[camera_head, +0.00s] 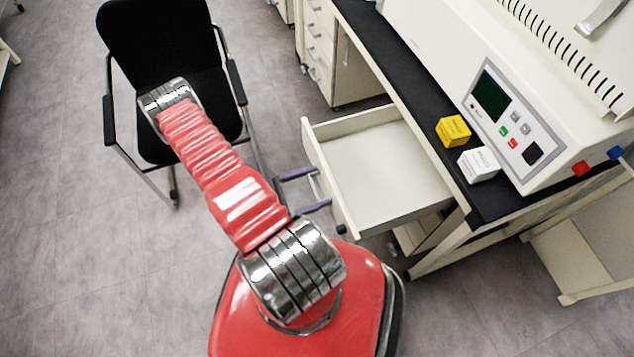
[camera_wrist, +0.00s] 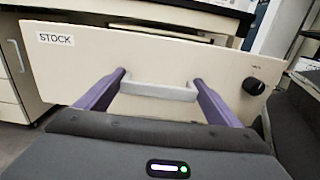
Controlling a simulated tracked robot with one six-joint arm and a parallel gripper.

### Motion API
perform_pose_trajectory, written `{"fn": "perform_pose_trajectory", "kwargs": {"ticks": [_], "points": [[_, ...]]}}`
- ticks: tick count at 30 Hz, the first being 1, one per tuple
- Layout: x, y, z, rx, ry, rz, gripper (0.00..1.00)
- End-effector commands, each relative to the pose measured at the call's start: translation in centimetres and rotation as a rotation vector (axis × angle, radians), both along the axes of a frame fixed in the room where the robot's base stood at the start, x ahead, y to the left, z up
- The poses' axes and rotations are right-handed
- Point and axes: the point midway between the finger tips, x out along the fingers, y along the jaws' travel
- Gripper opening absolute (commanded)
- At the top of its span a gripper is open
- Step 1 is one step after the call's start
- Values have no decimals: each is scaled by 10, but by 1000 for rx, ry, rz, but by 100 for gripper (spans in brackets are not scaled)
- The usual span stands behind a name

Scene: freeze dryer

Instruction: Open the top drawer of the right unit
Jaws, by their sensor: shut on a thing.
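The drawer (camera_head: 385,180) stands pulled well out from under the black benchtop, and its inside looks empty. Its cream front (camera_wrist: 240,60) fills much of the wrist view, with a "STOCK" label at the left and a black knob (camera_wrist: 254,86) at the right. My gripper (camera_head: 308,190) is at the drawer front, its purple fingers on either side of the light grey bar handle (camera_wrist: 158,91). It is shut on the handle. The far finger contact is partly hidden in the head view.
A black chair (camera_head: 165,45) stands to the left, behind my arm. A freeze dryer (camera_head: 510,120), a yellow cube (camera_head: 453,130) and a white cube (camera_head: 479,165) sit on the black benchtop (camera_head: 400,80). Another drawer unit (camera_head: 318,45) stands at the back.

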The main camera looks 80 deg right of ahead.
Motion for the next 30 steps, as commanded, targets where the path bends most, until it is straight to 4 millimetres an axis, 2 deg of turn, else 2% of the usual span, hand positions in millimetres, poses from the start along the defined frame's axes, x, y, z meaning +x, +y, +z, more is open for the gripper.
{"fn": "perform_pose_trajectory", "kwargs": {"ticks": [10,11,15,24,30], "points": [[2,-2,0,-2,-4,0,47],[2,-3,0,-3,-5,0,89],[1,-2,0,-2,-4,-1,99],[0,-1,0,-1,-2,-4,100],[9,5,0,-2,-1,-2,100]]}}
